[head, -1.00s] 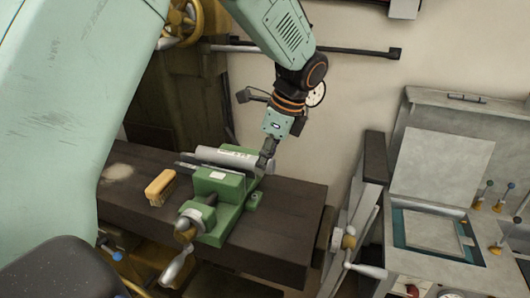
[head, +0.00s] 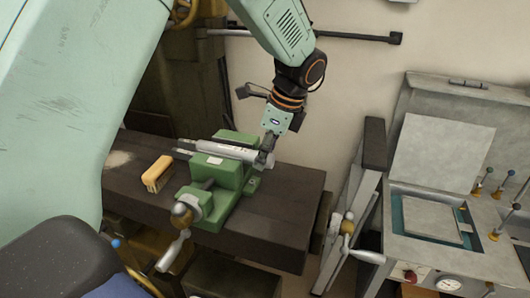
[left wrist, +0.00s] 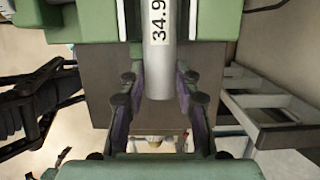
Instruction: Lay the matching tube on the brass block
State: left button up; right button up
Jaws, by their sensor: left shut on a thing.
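My left gripper (head: 264,158) is shut on the right end of a grey tube (head: 226,150). The tube lies crosswise at the green vise (head: 218,174), level with the jaw tops, with a green jaw showing behind it. I cannot tell whether it rests on anything. In the left wrist view the tube (left wrist: 158,84) runs between my left fingers (left wrist: 158,108), and its white label reads 34.9. I cannot make out a brass block; the tube and jaws may hide it. My right gripper is not in view.
A brush with a yellow-brown body (head: 158,171) stands on the dark bench (head: 270,212), left of the vise. The vise handle (head: 180,222) sticks out at the front. A grey machine (head: 450,135) with levers is at the right. The bench right of the vise is clear.

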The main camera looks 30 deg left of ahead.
pick_arm(q)
jog(key=shift+s+a+f, duration=0.15)
jog(key=shift+s, duration=0.05)
jog(key=shift+w+f, duration=0.1)
jog(key=shift+p, duration=0.3)
dwell(0.3)
jog(key=shift+w+p, duration=0.45)
jog(key=shift+w, duration=0.05)
dwell(0.3)
jog(key=o, duration=1.2)
jog(key=shift+w+a, duration=0.1)
jog(key=shift+w, duration=0.05)
